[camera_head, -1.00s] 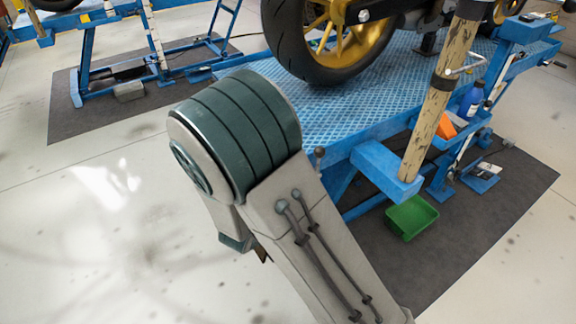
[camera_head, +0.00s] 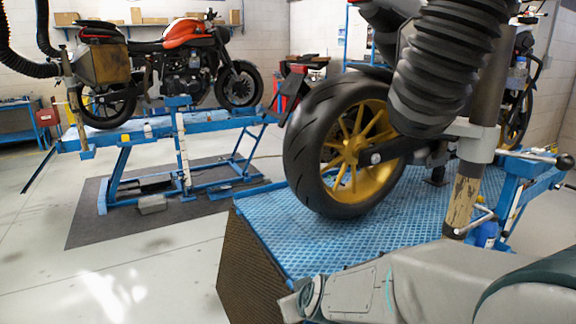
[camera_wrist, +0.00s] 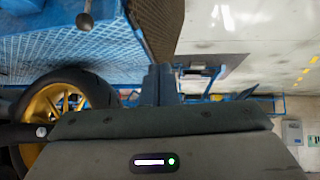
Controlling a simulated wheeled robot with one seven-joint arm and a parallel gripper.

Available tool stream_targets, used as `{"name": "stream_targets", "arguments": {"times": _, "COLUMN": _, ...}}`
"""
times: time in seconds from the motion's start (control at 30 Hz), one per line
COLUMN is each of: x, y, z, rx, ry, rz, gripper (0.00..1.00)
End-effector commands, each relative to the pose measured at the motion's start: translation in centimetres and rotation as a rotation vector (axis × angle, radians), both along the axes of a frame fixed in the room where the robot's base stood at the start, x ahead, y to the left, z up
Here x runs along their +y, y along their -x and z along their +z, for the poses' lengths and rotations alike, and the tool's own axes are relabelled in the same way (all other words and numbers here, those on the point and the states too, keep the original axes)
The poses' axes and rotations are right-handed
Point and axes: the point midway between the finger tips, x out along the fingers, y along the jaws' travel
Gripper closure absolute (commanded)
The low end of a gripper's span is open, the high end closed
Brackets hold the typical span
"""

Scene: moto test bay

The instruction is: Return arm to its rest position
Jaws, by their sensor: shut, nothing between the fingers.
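My arm (camera_head: 400,287) lies across the lower right of the head view, bent, with its narrower end toward the left, over the front part of the blue lift. The end of the arm in that view is small and its fingers cannot be made out. In the wrist view, my gripper (camera_wrist: 161,84) shows as dark fingers close together beyond the grey wrist housing (camera_wrist: 160,150). It is shut and holds nothing.
A blue lift platform (camera_head: 300,235) carries a motorcycle with a gold-rimmed rear wheel (camera_head: 345,150). A black ribbed hose (camera_head: 445,70) hangs close at the right. An orange motorcycle (camera_head: 180,60) stands on another lift at the back left. Floor (camera_head: 130,260) is clear at left.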

Motion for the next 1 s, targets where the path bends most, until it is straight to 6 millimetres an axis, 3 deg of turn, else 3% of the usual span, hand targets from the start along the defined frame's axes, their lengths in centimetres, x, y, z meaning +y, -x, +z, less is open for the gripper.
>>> {"name": "stream_targets", "arguments": {"times": 0.03, "x": -1.1, "y": 1.2, "z": 1.8, "rx": 0.041, "ry": -0.033, "rz": -0.017, "gripper": 1.0}}
{"name": "stream_targets", "arguments": {"times": 0.2, "x": -4.5, "y": 6.2, "z": 4.9, "rx": 0.218, "ry": -0.084, "rz": -0.101, "gripper": 1.0}}
{"name": "stream_targets", "arguments": {"times": 0.5, "x": -11.1, "y": 14.7, "z": 8.1, "rx": 0.457, "ry": -0.023, "rz": -0.36, "gripper": 1.0}}
{"name": "stream_targets", "arguments": {"times": 0.7, "x": -12.5, "y": 16.7, "z": 8.5, "rx": 0.504, "ry": 0.004, "rz": -0.435, "gripper": 1.0}}
{"name": "stream_targets", "arguments": {"times": 1.0, "x": -12.4, "y": 16.7, "z": 8.4, "rx": 0.505, "ry": 0.003, "rz": -0.436, "gripper": 1.0}}
